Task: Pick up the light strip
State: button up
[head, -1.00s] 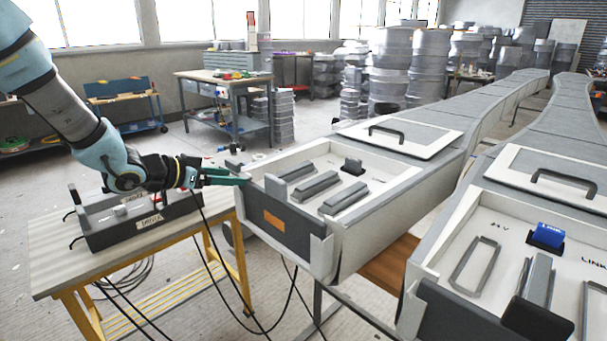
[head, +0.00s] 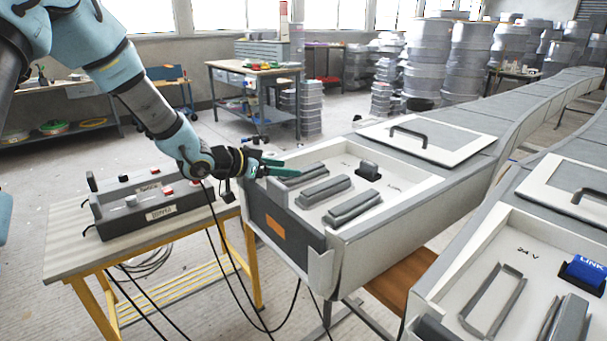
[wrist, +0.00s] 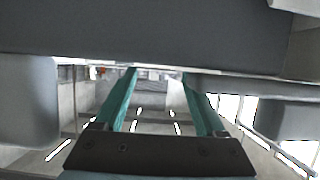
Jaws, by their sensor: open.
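Several grey bars lie in the white tray (head: 395,182) of the nearer conveyor-like unit in the head view: a left one (head: 305,176), a middle one (head: 324,190) and a right one (head: 354,207). None is clearly marked as the light strip, so I cannot tell which it is. My gripper (head: 284,168), with green fingers, is at the tray's left edge, close to the left bar. I cannot tell whether it touches. In the wrist view my gripper (wrist: 160,80) has its fingers apart, with nothing seen between them. A dark grey surface fills the top there.
A switch box (head: 155,213) stands on the yellow-legged table (head: 75,244) at left, with cables hanging below. A black block (head: 368,170) sits in the tray, and a handled lid (head: 445,142) lies behind. A second unit with a blue LINK part (head: 585,270) is at right.

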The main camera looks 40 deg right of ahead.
aim_at(302, 170)
jog(key=shift+p+x, duration=1)
jog(key=shift+x, duration=1.75)
jog(key=shift+w, duration=0.1)
grip_shut()
